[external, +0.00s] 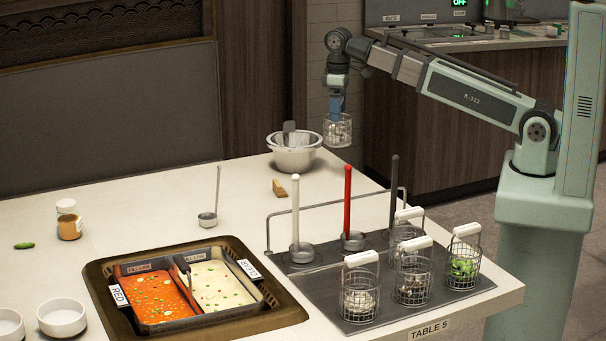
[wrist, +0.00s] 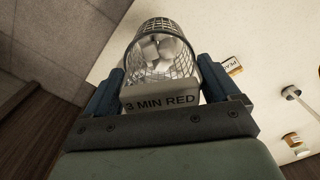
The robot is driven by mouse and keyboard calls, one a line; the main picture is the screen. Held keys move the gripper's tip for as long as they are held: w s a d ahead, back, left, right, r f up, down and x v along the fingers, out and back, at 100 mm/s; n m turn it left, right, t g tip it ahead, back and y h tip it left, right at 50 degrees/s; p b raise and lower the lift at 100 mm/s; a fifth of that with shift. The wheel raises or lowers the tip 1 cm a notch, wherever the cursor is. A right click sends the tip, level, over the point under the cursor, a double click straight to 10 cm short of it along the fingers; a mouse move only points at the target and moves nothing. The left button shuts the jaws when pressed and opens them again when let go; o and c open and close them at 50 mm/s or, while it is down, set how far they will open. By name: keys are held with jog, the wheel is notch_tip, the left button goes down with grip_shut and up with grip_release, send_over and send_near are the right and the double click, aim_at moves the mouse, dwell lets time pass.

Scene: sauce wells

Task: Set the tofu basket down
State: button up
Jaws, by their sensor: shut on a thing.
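My gripper (external: 337,110) is shut on the handle of a wire basket (external: 338,132), held in the air beside the table's far right edge, above the level of the metal bowls. In the wrist view the basket (wrist: 163,48) sits between the blue fingers, with pale tofu cubes (wrist: 160,50) inside. Its handle block (wrist: 160,97) reads "3 MIN RED". A divided pot (external: 200,294) is set into the table, with red broth (external: 152,297) on the left, labelled RED, and pale broth (external: 218,284) on the right, labelled CLEAR.
A dark tray (external: 470,297) at the table's right end holds several wire baskets with white handles. Ladles with white, red and dark handles stand upright behind them. Metal bowls (external: 293,155), a jar (external: 69,222) and white bowls (external: 62,317) are on the table. Its middle is mostly clear.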

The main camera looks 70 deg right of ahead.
jog(key=shift+s+d+f+m, duration=0.15)
jog(key=shift+s+d+m, duration=0.25)
jog(key=shift+d, duration=0.25)
jog(key=shift+s+d+f+m, duration=0.1)
jog(key=shift+s+d+m, duration=0.25)
jog(key=shift+d, duration=0.25)
jog(key=w+a+n, duration=0.2)
jog(key=w+a, duration=0.5)
jog(key=a, duration=0.4)
jog(key=w+a+n, duration=0.3)
jog(key=w+a, duration=0.4)
jog(key=a, duration=0.5)
jog(key=w+a+n, duration=0.6)
jog(key=w+n, duration=0.6)
notch_tip(320, 180, down, 9)
jog(key=n, duration=1)
jog(key=shift+w+f, duration=0.15)
jog(key=shift+w, duration=0.15)
jog(key=shift+f, duration=0.1)
